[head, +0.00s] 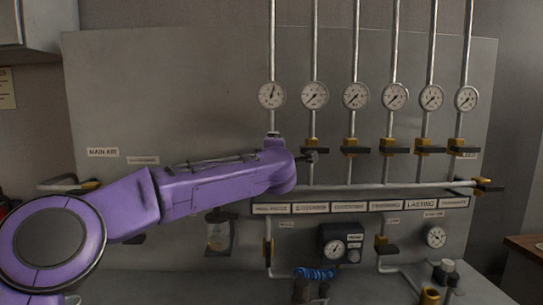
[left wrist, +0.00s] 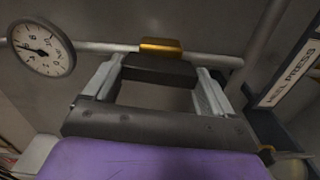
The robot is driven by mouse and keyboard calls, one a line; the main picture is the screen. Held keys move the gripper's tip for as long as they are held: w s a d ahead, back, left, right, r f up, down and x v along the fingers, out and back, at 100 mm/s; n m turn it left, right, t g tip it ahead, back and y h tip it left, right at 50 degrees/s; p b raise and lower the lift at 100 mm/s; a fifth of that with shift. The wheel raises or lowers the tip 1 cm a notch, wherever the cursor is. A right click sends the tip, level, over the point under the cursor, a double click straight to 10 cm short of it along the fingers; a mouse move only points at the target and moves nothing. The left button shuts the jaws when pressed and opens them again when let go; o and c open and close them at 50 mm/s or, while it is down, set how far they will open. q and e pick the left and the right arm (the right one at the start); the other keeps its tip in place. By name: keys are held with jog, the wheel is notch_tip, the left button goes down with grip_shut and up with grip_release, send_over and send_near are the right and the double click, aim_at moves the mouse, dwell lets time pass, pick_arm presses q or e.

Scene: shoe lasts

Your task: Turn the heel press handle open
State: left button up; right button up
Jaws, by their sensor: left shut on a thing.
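My left gripper (head: 306,157) reaches in from the left to the second vertical pipe from the left. In the left wrist view its two fingers (left wrist: 158,84) stand on either side of a black handle (left wrist: 158,68) and are shut on it. The handle sits in front of a yellow valve body (left wrist: 160,45) on a pale pipe. A "HEEL PRESS" label (left wrist: 291,80) lies at the right of that view. In the head view the valve's yellow body (head: 316,144) shows just above the gripper tip. My right gripper is out of view.
Similar valves with black handles, such as this one (head: 355,147), line the grey panel (head: 160,75) to the right. Round gauges (head: 356,95) sit above them. A pipe (head: 400,185) runs across below. A black regulator box (head: 340,243) stands lower down.

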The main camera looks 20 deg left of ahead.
pick_arm(q)
jog(key=shift+n, duration=0.5)
jog(key=o, duration=0.8)
jog(key=shift+o, duration=0.2)
jog(key=b+v, duration=0.4)
jog(key=v, duration=0.6)
jog(key=shift+s, duration=0.2)
jog(key=shift+d, duration=0.2)
